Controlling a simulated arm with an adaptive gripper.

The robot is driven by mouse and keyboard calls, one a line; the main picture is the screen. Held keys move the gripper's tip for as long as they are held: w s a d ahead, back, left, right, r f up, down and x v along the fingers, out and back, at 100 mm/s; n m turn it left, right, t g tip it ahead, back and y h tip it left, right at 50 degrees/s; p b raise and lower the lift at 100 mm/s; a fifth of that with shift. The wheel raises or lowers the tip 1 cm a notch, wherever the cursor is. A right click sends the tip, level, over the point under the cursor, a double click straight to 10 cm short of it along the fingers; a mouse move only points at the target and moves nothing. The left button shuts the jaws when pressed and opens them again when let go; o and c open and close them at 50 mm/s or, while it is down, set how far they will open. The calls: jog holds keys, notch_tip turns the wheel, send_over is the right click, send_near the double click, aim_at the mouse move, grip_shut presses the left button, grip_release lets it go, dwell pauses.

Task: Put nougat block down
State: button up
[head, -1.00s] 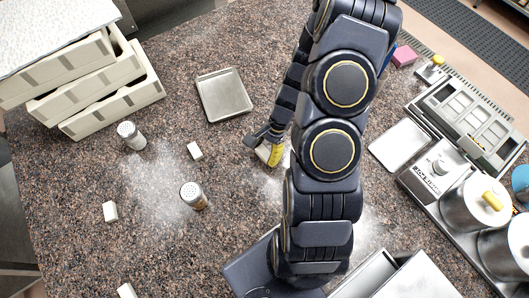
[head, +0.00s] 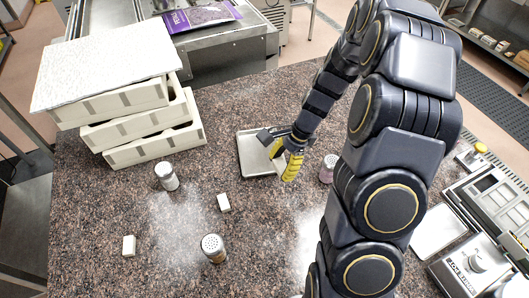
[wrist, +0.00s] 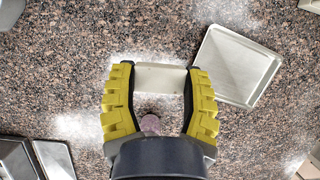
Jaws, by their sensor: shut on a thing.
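A white nougat block (wrist: 160,78) sits between the yellow-padded fingers of my gripper (wrist: 160,85) in the wrist view. The gripper is shut on its two ends. In the head view my gripper (head: 284,160) is at the right edge of the metal tray (head: 246,171), and the block is mostly hidden by the fingers. Whether the block touches the counter cannot be told.
White blocks (head: 223,203) (head: 129,245) lie on the counter. Shakers stand at left (head: 166,177) and front (head: 214,247); a pinkish shaker (head: 327,170) is close right of my gripper. Stacked cream moulds (head: 150,145) stand at back left. The counter between tray and moulds is clear.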

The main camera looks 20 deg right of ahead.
jog(key=w+d+f, duration=0.3)
jog(key=w+f, duration=0.1)
jog(key=w, duration=0.4)
send_over(268, 156)
jog(key=d, duration=0.1)
jog(key=f, duration=0.5)
jog(key=shift+s+f, duration=0.2)
jog(key=shift+f, duration=0.05)
jog(key=shift+w+d+f, duration=0.1)
jog(key=shift+w+f, duration=0.05)
jog(key=shift+f, duration=1.5)
jog(key=shift+f, duration=0.2)
jog(key=o, duration=0.8)
jog(key=shift+r, duration=0.15)
